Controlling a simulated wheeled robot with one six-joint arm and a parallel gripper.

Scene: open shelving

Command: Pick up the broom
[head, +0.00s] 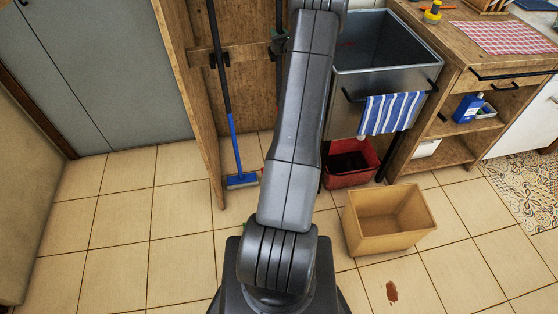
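A long-handled broom (231,125) with a black upper handle, a blue lower handle and a blue head stands upright in the open wooden cabinet, left of my arm. Its head (242,180) rests at the floor, and a dark clip on the rail holds its handle. A second long-handled tool (279,18) with a dark pole hangs in a clip to the right, mostly hidden behind my arm. I cannot tell what its lower end is. My arm rises through the middle of the view and leaves at the top edge. My gripper is not in view.
The cabinet's wooden side panel (190,90) stands left of the broom. A red bin (350,163) sits under the metal sink (380,45), with an open cardboard box (387,220) in front. The tiled floor at left is clear.

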